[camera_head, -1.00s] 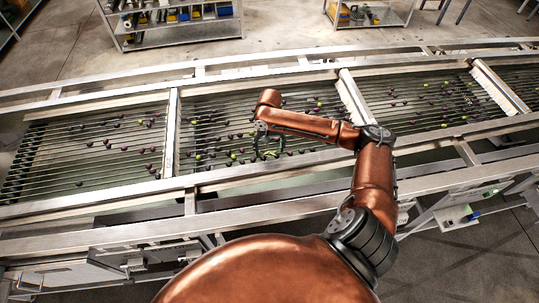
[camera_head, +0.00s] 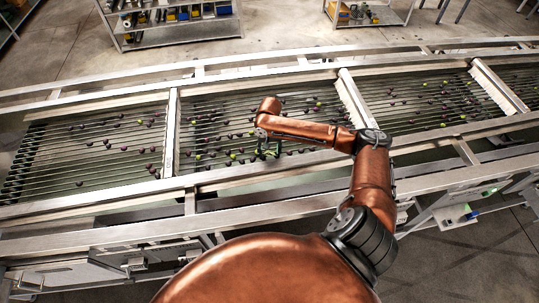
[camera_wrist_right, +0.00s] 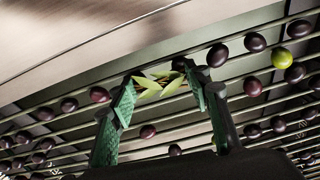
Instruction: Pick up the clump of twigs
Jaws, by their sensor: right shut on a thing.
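The clump of twigs shows in the right wrist view as a small sprig of pale green leaves (camera_wrist_right: 160,84). It sits between the fingertips of my right gripper (camera_wrist_right: 163,76), whose green-padded fingers are shut on it. In the head view my right gripper (camera_head: 268,150) hangs over the middle section of the roller bed, partly hidden below my arm. The clump is too small to make out there. My left gripper is in neither view.
The roller bed (camera_head: 100,165) carries many dark and a few green olives, scattered around the gripper. Metal rails (camera_head: 330,178) and crossbars (camera_head: 172,130) border its sections. A shelf cart (camera_head: 180,28) stands behind on open floor.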

